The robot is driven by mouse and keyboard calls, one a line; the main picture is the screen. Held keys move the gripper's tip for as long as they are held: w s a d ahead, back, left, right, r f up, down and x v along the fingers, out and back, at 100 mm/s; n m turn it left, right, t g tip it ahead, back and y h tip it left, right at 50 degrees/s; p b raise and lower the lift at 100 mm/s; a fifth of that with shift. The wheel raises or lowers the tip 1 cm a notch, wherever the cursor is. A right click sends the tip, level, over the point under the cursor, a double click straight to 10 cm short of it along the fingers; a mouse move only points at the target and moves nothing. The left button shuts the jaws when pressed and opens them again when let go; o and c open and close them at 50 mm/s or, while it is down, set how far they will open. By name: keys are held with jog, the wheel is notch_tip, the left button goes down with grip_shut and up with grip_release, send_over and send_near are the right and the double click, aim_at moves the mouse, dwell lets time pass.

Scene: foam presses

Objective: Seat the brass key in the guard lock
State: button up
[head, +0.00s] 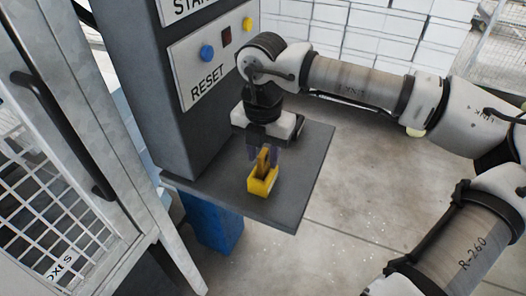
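The brass key (263,160) stands upright in a yellow block-shaped holder (262,184) on a dark grey shelf. My gripper (265,150) points down at the key from above, with its dark fingers at the key's upper part. I cannot tell whether the fingers touch the key or stand apart from it. The key's lower end is hidden by the holder. I cannot make out the guard lock in this view.
The grey shelf (300,190) juts from a dark control column (150,90) with a blue RESET button (207,52). At left is a mesh guard door (60,200) with a black handle (62,130). Concrete floor at right is clear beyond my arm.

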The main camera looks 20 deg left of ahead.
notch_tip(320, 180, up, 12)
jog(key=b, duration=0.2)
jog(key=shift+r+b, duration=0.15)
jog(key=shift+b, duration=0.2)
